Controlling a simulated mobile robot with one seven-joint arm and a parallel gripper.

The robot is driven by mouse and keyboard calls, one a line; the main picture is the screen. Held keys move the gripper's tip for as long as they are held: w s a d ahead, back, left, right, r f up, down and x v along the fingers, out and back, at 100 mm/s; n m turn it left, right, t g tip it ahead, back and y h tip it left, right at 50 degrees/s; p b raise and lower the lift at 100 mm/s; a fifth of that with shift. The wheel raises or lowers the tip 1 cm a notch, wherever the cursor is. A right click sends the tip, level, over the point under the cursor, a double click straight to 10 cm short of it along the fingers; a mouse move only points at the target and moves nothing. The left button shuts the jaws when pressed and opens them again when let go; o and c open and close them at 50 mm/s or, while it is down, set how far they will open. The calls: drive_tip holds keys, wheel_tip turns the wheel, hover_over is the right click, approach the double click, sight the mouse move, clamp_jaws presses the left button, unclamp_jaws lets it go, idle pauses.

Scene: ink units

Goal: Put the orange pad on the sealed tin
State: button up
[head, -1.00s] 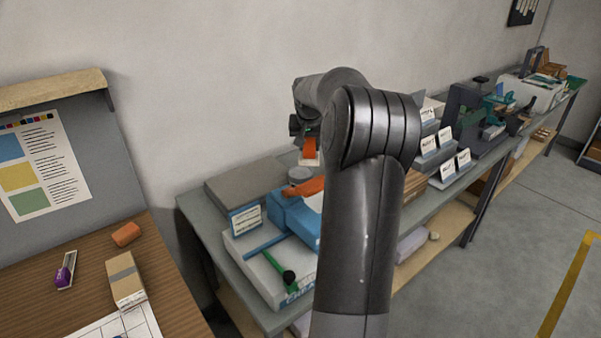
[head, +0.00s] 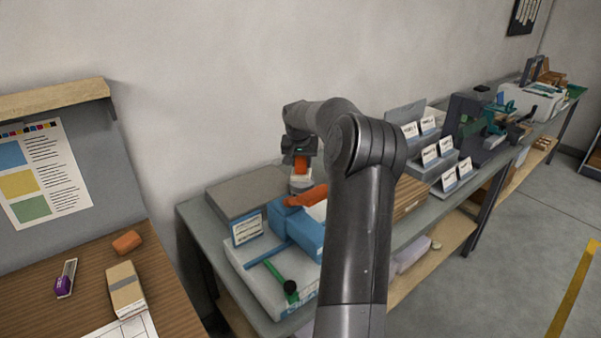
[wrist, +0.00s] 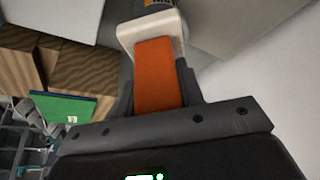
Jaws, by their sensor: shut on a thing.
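My gripper (head: 302,158) is shut on the orange pad (head: 302,166), which has an orange grip and a pale base. In the wrist view the pad (wrist: 158,75) sits between the fingers (wrist: 155,90), its pale base pointing away from the palm. A small grey round thing (head: 301,187), likely the sealed tin, shows just under the pad, mostly hidden. In the wrist view a dark edge with a yellowish mark (wrist: 155,3) shows beyond the base. I cannot tell whether pad and tin touch.
A grey flat box (head: 245,192) lies left of the pad. A blue block (head: 300,230) with an orange piece (head: 306,196) stands in front. A green-handled tool (head: 275,275) lies nearer. Card stands (head: 440,165) are to the right. A wooden desk (head: 175,290) is at left.

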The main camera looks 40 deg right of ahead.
sight(301, 172)
drive_tip(key=shift+w+f, duration=0.1)
drive_tip(key=shift+f, duration=1.95)
drive_tip(key=shift+a+f, duration=0.1)
drive_tip(key=shift+f, duration=0.1)
drive_tip(key=o, duration=1)
